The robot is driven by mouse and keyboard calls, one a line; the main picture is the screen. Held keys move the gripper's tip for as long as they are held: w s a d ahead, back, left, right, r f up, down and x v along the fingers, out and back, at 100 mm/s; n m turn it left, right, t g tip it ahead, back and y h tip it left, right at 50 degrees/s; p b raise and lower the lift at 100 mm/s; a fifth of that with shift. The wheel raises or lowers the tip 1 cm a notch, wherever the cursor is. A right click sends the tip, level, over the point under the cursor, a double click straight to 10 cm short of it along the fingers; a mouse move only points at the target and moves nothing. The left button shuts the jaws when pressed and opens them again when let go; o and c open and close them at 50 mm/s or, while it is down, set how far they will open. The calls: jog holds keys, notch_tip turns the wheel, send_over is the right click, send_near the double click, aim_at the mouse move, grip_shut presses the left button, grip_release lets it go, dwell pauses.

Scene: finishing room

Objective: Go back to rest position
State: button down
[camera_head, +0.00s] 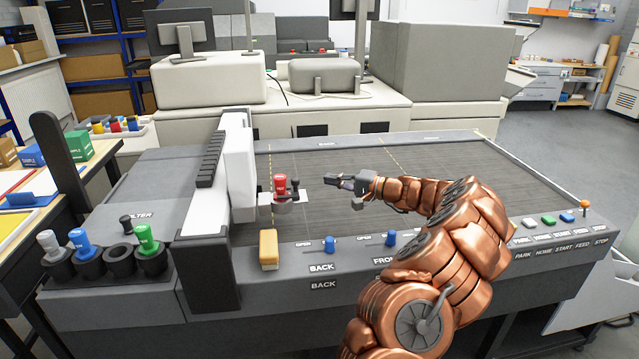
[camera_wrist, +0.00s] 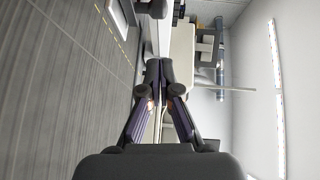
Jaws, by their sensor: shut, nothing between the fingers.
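My copper-coloured arm reaches in from the lower right in the head view. My gripper (camera_head: 337,180) is over the dark bed (camera_head: 350,210) of the cutting machine, pointing left toward the gantry (camera_head: 240,165). It is to the right of the red-topped tool (camera_head: 280,187) on the gantry's carriage and apart from it. In the wrist view the fingers of my gripper (camera_wrist: 160,65) come together at the tips with nothing between them. How high it is above the bed is hard to tell.
Two blue levers (camera_head: 329,244) and a yellow block (camera_head: 268,247) are on the machine's front edge. Coloured buttons (camera_head: 548,219) are at its right front corner. Tools with white, blue and green handles (camera_head: 146,238) stand at the left. Grey floor (camera_head: 590,150) is clear at the right.

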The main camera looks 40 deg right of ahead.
jog(key=b+v, duration=0.1)
jog(key=v, duration=0.5)
jog(key=shift+s+d+b, duration=0.2)
jog(key=shift+s+b, duration=0.05)
jog(key=shift+b, duration=0.05)
jog(key=shift+r, duration=0.1)
jog(key=s+a+r+n+g+y, duration=0.1)
jog(key=a+r+n+g+y, duration=0.25)
jog(key=a, duration=1.25)
jog(key=s+a+r+n+g+y, duration=0.15)
jog(key=a+n+g, duration=0.35)
jog(key=a, duration=1)
jog(key=s+a+f+n+g+h, duration=0.25)
jog(key=s+a+g, duration=0.25)
jog(key=s+a, duration=0.6)
jog(key=s+a+f+g+h, duration=0.2)
jog(key=s+a+f+h, duration=0.2)
jog(key=s, duration=0.3)
jog(key=s+d+f+g+h, duration=0.1)
jog(key=s+d+f+h, duration=0.2)
jog(key=s, duration=0.5)
jog(key=s+d+f+h, duration=0.3)
jog(key=s+d, duration=0.1)
jog(key=s, duration=0.4)
jog(key=shift+s+d+n+g, duration=0.2)
jog(key=shift+d+n+g, duration=0.1)
jog(key=shift+n+g, duration=0.1)
